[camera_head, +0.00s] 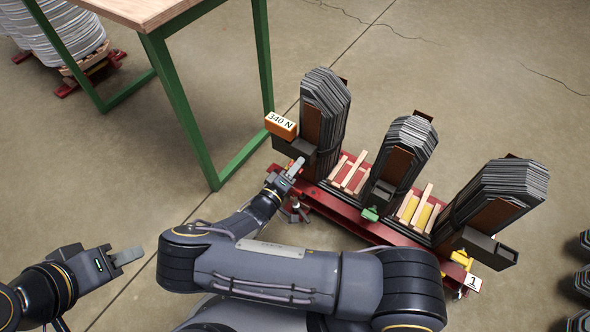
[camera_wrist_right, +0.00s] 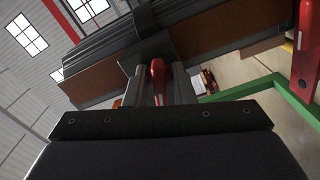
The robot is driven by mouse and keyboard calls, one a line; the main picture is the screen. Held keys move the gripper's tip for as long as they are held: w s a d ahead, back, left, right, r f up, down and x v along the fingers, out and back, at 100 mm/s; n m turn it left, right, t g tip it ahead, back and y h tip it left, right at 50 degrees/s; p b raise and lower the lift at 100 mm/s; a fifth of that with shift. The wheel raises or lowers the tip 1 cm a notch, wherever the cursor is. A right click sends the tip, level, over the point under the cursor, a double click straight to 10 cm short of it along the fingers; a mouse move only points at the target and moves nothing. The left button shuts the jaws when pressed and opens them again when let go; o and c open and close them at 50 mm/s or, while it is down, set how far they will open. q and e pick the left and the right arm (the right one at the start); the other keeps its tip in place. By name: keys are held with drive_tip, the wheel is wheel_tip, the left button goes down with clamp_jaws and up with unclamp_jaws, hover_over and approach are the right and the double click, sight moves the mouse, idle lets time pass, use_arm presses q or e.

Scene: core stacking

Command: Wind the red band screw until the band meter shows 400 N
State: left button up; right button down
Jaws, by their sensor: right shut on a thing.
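The band meter (camera_head: 281,125) is an orange box with a white face that reads 340 N, beside the left core stack (camera_head: 325,105). My right gripper (camera_head: 293,168) reaches up to the base of that stack, just below the meter. In the right wrist view its fingers (camera_wrist_right: 158,93) are shut on the red band screw (camera_wrist_right: 158,75), which stands between them in front of the stack's dark clamp. In the head view the screw is hidden by the gripper. My left gripper (camera_head: 128,257) is empty at the lower left, away from the stacks; its finger gap is not clear.
Two more core stacks (camera_head: 408,150) (camera_head: 500,195) stand on the red frame (camera_head: 365,222), which bears a label 1 (camera_head: 473,282). A table with green legs (camera_head: 185,105) stands close on the left. Open floor lies between the table and my left gripper.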

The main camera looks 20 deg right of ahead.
drive_tip(key=shift+m, duration=0.5)
drive_tip(key=shift+f, duration=0.1)
drive_tip(key=shift+m+b, duration=0.35)
drive_tip(key=shift+m, duration=0.35)
drive_tip(key=shift+m+b, duration=0.35)
drive_tip(key=shift+m, duration=1.35)
